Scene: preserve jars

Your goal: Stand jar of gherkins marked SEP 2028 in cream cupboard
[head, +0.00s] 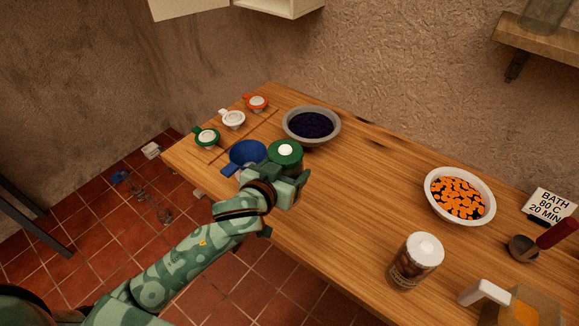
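A jar with a green lid (286,150) and a pale disc on top is at the left part of the table; its body is mostly hidden by my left gripper, and no date shows. My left gripper (290,178) is right at this jar, on its near side. Its fingers are mostly hidden, so I cannot tell whether they are closed on it. The cream cupboard (284,8) is cut off by the top edge, with a cream panel (188,8) to its left that looks like its open door. A jar of brown contents with a white lid (426,247) stands at the front right, its label unreadable. My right gripper is out of view.
A bowl of orange slices (460,197), a sign (551,205), a ladle (523,249) and a jug (530,303) are right. The table's middle is clear.

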